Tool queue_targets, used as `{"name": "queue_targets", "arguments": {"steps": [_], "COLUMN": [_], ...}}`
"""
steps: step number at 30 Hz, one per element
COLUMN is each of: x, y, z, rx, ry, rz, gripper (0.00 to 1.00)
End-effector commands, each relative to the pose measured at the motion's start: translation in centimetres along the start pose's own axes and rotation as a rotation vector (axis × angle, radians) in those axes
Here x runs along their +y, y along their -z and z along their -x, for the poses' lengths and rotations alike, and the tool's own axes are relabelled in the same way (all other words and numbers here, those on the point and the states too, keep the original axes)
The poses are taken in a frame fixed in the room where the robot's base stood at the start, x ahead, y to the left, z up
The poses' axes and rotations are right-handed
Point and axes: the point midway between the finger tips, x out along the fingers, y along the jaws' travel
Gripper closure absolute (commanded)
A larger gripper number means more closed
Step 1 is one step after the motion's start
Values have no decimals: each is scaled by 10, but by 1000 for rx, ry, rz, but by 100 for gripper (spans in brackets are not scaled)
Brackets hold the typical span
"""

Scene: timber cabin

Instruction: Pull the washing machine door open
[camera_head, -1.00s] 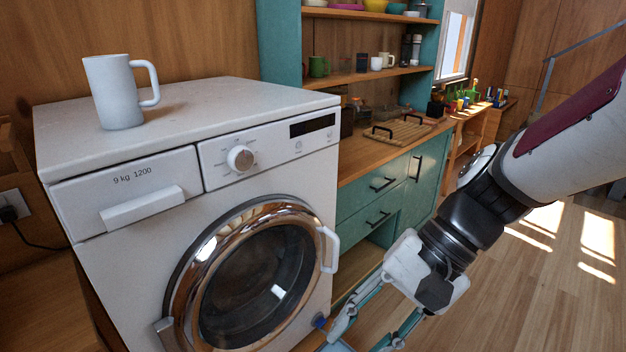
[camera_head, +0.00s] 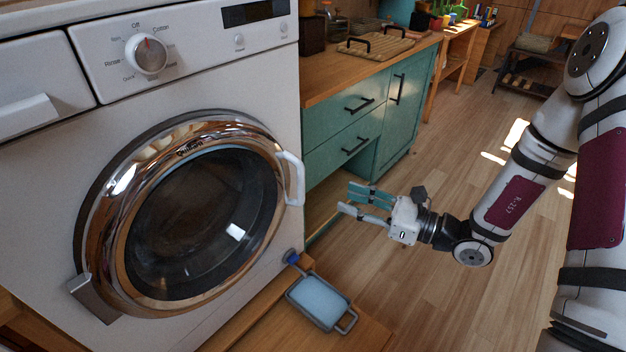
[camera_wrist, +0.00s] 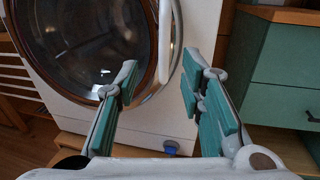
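The white washing machine (camera_head: 60,180) fills the left of the head view. Its round chrome-rimmed door (camera_head: 190,215) sits flush in the front and looks closed, with the hinge at lower left. The white door handle (camera_head: 293,178) is on the door's right edge; it also shows in the wrist view (camera_wrist: 165,45), ahead of the fingers. My gripper (camera_head: 352,200) is to the right of the handle, apart from it, with its fingers pointing left toward the machine. In the wrist view the two teal-padded fingers (camera_wrist: 160,88) are spread wide with nothing between them.
A grey-blue tray (camera_head: 320,302) with a handle lies low in front of the machine on a wooden surface. Teal drawers (camera_head: 345,140) under a wooden counter (camera_head: 350,72) stand right of the machine. The wooden floor (camera_head: 420,300) around my arm is clear.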

Motion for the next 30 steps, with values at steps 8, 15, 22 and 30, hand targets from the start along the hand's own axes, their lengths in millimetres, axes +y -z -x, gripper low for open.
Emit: {"name": "queue_targets", "arguments": {"steps": [8,15,22,30], "x": [-3,-3,-4,-4], "y": [4,4,4,4], "z": [-22,-69,-110,-135], "rx": [-6,-6,-5,-4], "ry": [13,11,12,13], "rz": [-12,-11,-11,-12], "gripper": [64,64,64,64]}}
